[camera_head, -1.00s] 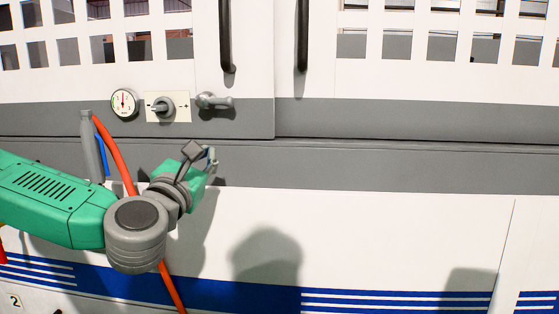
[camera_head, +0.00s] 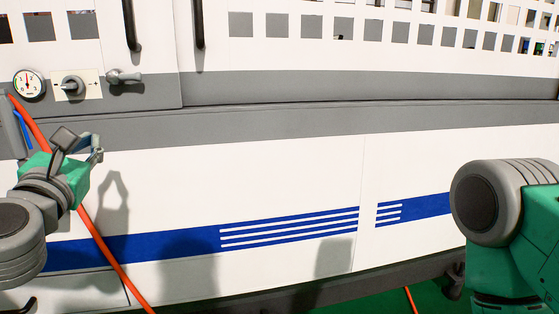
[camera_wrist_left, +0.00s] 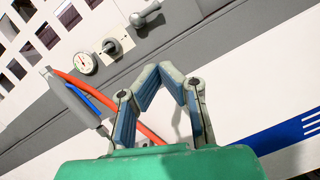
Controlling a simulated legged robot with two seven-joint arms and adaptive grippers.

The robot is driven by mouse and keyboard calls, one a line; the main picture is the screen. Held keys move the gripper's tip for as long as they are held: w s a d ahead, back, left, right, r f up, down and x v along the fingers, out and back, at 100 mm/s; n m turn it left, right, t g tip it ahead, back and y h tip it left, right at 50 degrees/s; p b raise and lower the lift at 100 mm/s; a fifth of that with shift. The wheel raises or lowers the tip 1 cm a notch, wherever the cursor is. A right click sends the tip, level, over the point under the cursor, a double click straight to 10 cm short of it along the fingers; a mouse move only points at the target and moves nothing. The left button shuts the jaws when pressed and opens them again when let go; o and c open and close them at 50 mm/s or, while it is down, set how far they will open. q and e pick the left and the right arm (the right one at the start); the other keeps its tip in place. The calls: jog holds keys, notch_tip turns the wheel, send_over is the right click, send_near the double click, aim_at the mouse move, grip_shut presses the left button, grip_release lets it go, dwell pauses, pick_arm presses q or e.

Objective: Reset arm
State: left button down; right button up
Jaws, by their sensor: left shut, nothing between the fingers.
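My left gripper (camera_head: 82,142) is at the left of the head view, in front of the machine's white lower panel. In the left wrist view its two fingers (camera_wrist_left: 160,70) meet at the tips, shut with nothing between them. My right arm (camera_head: 505,215) shows at the right edge of the head view, folded, and its gripper is out of the picture. The machine (camera_head: 290,180) is a white and grey cabinet with a blue stripe.
A gauge (camera_head: 29,84), a rotary switch (camera_head: 72,86) and a small handle (camera_head: 124,77) sit on the grey band, upper left. An orange hose (camera_head: 105,250) hangs behind my left gripper. Two dark door handles (camera_head: 199,22) are above. Green floor shows at lower right.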

pick_arm(q)
jog(key=s+d+f+m+g+h, duration=0.2)
jog(key=d+f+m+g, duration=0.15)
jog(key=f+m, duration=0.45)
jog(key=s+d+f+m+g+h, duration=0.3)
jog(key=d+f+m, duration=0.15)
jog(key=f, duration=0.85)
jog(key=s+d+f+m+g+h, duration=0.25)
jog(key=d+f+m, duration=0.25)
jog(key=f, duration=0.5)
jog(key=s+f+m+g, duration=0.4)
jog(key=s+f+m, duration=0.25)
jog(key=f, duration=0.35)
jog(key=s+a+f+m+g+y, duration=0.2)
jog(key=s+a+f+m+g, duration=0.25)
jog(key=s, duration=0.45)
jog(key=s+a+f+m+g+y, duration=0.3)
jog(key=s+a+f+m, duration=0.25)
jog(key=s, duration=0.45)
notch_tip(320, 180, up, 14)
jog(key=d+p, duration=0.1)
jog(key=p, duration=1.4)
jog(key=shift+w+r+t+h, duration=0.15)
jog(key=shift+w+t+h, duration=0.2)
jog(key=shift+w, duration=0.1)
pick_arm(e)
notch_tip(320, 180, up, 15)
